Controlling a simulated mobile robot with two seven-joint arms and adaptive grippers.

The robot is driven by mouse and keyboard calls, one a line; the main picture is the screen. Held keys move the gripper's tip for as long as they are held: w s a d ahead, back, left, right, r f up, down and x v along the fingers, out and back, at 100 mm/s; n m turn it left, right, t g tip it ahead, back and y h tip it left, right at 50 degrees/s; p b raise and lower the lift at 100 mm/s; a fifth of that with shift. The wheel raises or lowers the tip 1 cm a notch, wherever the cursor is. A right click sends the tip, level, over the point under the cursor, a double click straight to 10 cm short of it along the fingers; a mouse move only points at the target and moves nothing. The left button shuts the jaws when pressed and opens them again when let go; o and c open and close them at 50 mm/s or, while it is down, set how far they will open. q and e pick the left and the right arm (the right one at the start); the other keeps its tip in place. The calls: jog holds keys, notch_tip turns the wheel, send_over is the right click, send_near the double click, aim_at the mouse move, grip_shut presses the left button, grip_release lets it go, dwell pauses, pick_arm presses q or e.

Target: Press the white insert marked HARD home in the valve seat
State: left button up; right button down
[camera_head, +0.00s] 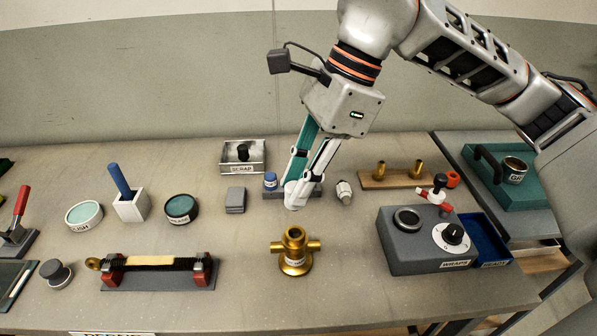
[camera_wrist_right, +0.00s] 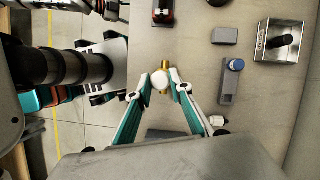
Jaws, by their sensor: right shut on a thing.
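My right gripper (camera_head: 299,182) is shut on a white insert (camera_head: 292,199) and holds it in the air, a little behind and above the brass valve body (camera_head: 295,262). The valve body stands upright on the bench with its round opening facing up and side ports left and right. In the right wrist view, the white insert (camera_wrist_right: 160,83) sits between the fingertips of my right gripper (camera_wrist_right: 161,84), overlapping part of the brass valve (camera_wrist_right: 163,66). No HARD marking can be read on the insert. My left gripper is not in view.
A grey box with a dial (camera_head: 424,244) stands right of the valve. A clamped rod fixture (camera_head: 158,280) lies left. Bench around the valve is clear.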

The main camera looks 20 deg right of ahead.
jog(key=shift+f, duration=2.85)
jog(key=shift+f, duration=0.75)
jog(key=c, duration=1.7)
grip_release()
jog(key=shift+r, duration=0.1)
jog(key=v, duration=1.2)
